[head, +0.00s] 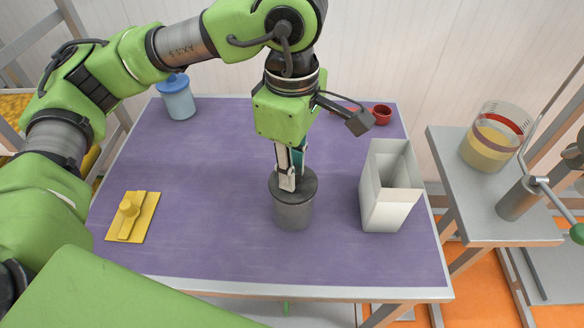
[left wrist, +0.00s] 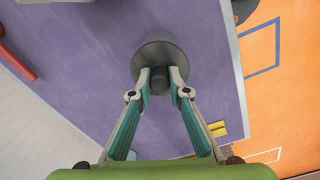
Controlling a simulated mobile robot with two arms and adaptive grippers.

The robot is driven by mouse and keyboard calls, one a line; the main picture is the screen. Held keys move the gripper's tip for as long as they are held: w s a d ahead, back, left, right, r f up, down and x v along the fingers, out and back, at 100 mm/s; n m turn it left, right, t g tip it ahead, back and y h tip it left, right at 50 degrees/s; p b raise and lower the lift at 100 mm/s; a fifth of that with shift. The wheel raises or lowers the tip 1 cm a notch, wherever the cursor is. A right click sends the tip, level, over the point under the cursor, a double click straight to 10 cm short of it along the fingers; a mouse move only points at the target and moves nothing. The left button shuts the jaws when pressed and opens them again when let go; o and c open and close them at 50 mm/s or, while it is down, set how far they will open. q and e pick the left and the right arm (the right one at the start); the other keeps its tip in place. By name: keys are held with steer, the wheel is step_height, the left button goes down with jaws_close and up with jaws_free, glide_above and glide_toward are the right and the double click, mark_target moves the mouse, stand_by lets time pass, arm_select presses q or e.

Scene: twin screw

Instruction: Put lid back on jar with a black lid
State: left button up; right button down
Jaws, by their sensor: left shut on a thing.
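A grey cylindrical jar (head: 293,216) stands upright on the purple table, right of its middle. The dark, near-black round lid (head: 308,187) is at the top of the jar and looks level. I cannot tell whether it is fully seated. My left gripper (head: 289,186) points down from above and is shut on the lid's knob. My right gripper is out of view.
An open white bin (head: 385,208) stands close right of the jar. A yellow piece (head: 132,216) lies front left. A beaker of yellow stuff (head: 487,145) is on the side table. The table's front middle is clear.

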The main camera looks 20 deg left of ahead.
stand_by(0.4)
arm_select(q)
steer(key=o, duration=1)
steer(key=o, duration=0.5)
steer(key=shift+c, duration=0.2)
steer(key=shift+r, duration=0.1)
steer(key=shift+r+p, duration=1.7)
steer(key=shift+r, duration=1.7)
